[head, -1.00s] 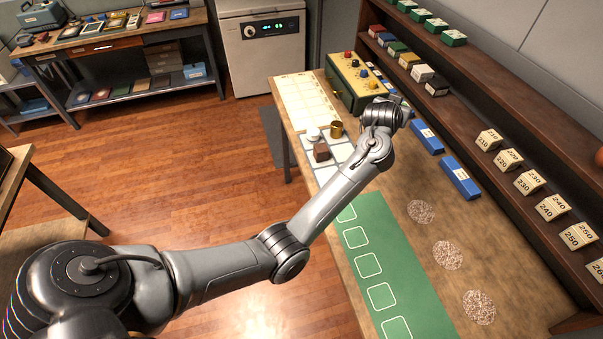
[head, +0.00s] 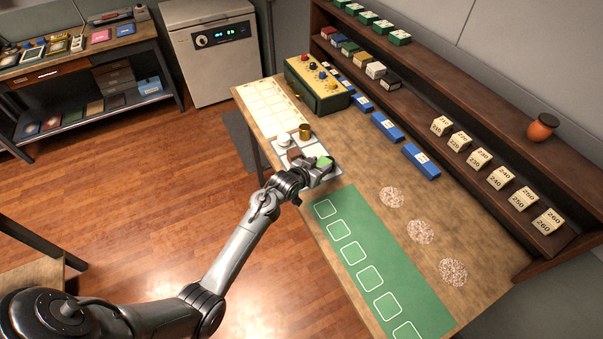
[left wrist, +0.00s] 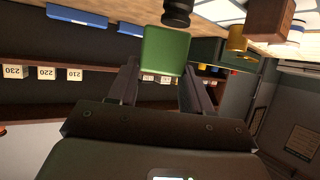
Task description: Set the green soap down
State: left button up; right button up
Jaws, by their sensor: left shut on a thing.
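The green soap (head: 324,161) is a small green block. In the left wrist view the soap (left wrist: 165,53) sits between the two fingers (left wrist: 158,80). A dark round piece (left wrist: 177,12) shows close to the soap there. I cannot tell whether the soap touches the mat. My right gripper is not in view.
A green mat with white outlines (head: 350,232) lies nearer. Blue boxes (head: 386,127) stand towards the shelf (head: 450,102).

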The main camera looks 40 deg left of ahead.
pick_arm(q)
jog(key=a+f, duration=0.1)
jog(key=a, duration=0.1)
jog(key=s+a+f, duration=0.1)
jog(key=a, duration=0.1)
jog(key=a+f, duration=0.1)
jog(key=a, duration=0.1)
jog(key=shift+s+a+f, duration=0.1)
jog(key=shift+s+f, duration=0.15)
jog(key=shift+f, duration=2.1)
jog(key=shift+f, duration=0.1)
jog(key=shift+f+b, duration=0.1)
jog(key=shift+b, duration=0.2)
jog(key=o, duration=1.2)
jog(key=shift+o, duration=0.2)
